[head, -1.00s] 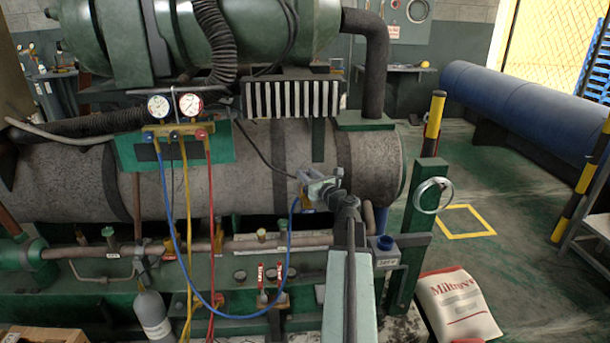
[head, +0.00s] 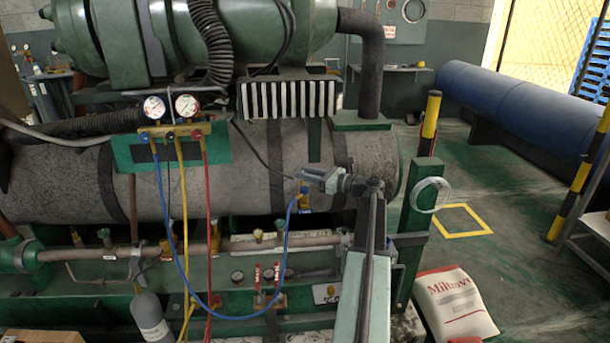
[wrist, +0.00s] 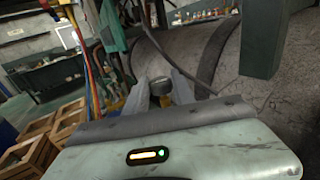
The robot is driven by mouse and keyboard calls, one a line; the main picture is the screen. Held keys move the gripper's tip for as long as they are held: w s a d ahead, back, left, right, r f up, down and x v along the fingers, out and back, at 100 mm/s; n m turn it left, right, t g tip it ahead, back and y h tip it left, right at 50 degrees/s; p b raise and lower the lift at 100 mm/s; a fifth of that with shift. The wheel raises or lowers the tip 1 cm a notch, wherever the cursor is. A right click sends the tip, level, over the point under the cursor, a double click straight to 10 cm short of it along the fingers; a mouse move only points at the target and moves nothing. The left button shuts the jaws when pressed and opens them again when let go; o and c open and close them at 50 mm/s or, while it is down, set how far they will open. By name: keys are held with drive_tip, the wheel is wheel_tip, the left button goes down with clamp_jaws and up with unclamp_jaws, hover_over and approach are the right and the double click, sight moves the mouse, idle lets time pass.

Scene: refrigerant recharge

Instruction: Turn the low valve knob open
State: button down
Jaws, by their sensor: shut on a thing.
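The gauge manifold (head: 172,133) hangs in front of the grey tank, with two round gauges above it. Its blue knob (head: 144,137), apparently the low valve knob, is at the left and a red knob (head: 197,134) is at the right. My gripper (head: 303,178) is well to the right of the manifold. It is shut on the brass fitting (head: 304,194) at the end of the blue hose (head: 285,235). In the wrist view the fitting's dark round top (wrist: 159,84) shows between the fingers. A small blue label sits just below the fitting; whether the fitting is seated on a port cannot be told.
Yellow (head: 184,215) and red hoses (head: 208,215) hang from the manifold. A green post (head: 415,225) stands right of my arm. A white sack (head: 456,305) lies on the floor. The floor at right is fairly clear.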

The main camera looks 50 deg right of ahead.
drive_tip(key=n+g+y, duration=0.1)
drive_tip(key=n+y, duration=0.1)
drive_tip(key=y, duration=0.1)
drive_tip(key=n+g+y, duration=0.1)
drive_tip(key=y, duration=0.1)
drive_tip(key=shift+w+d+n+g, duration=0.1)
drive_tip(key=shift+d+n+g, duration=0.2)
drive_tip(key=shift+n, duration=0.1)
drive_tip(key=shift+y, duration=0.4)
drive_tip(key=c, duration=1.1)
unclamp_jaws()
drive_tip(key=shift+o, duration=0.2)
drive_tip(key=v, duration=0.7)
drive_tip(key=shift+s+d, duration=0.25)
drive_tip(key=shift+s, duration=0.05)
